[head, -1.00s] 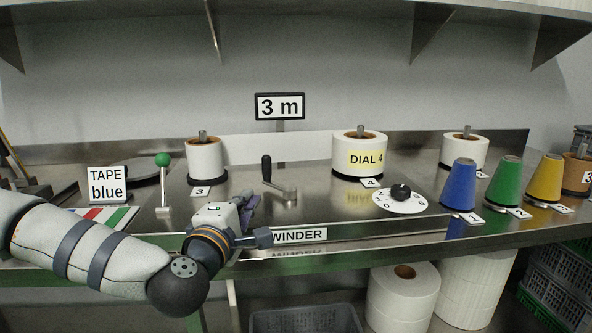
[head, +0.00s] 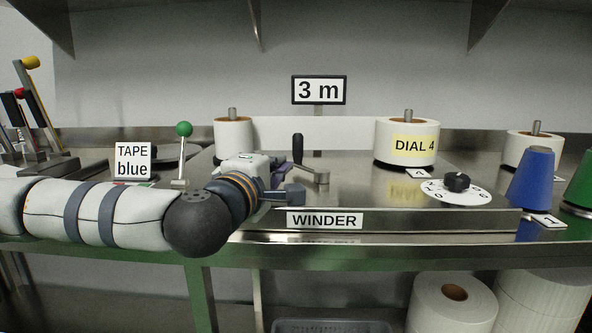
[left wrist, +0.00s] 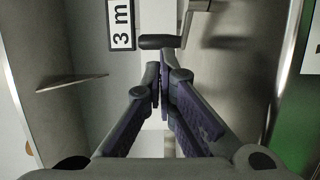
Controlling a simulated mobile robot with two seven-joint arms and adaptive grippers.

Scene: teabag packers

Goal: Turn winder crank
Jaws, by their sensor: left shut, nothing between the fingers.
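The winder crank (head: 312,174) stands on the steel winder top, a metal arm with an upright black handle (head: 298,150). My left gripper (head: 285,172) is just left of the crank in the head view, with its fingers partly hidden behind its own body. In the left wrist view the gripper (left wrist: 160,75) is shut and empty. Its fingertips point at the black crank handle (left wrist: 158,42), with a small gap visible between them. The WINDER label (head: 324,220) is on the front edge. My right gripper is not in view.
A green-knobbed lever (head: 184,130) stands close behind my left arm. A dial (head: 457,186) and the DIAL 4 roll (head: 405,145) are right of the crank. A 3 m sign (head: 319,90) stands behind. Blue (head: 532,180) and green cones are at the far right.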

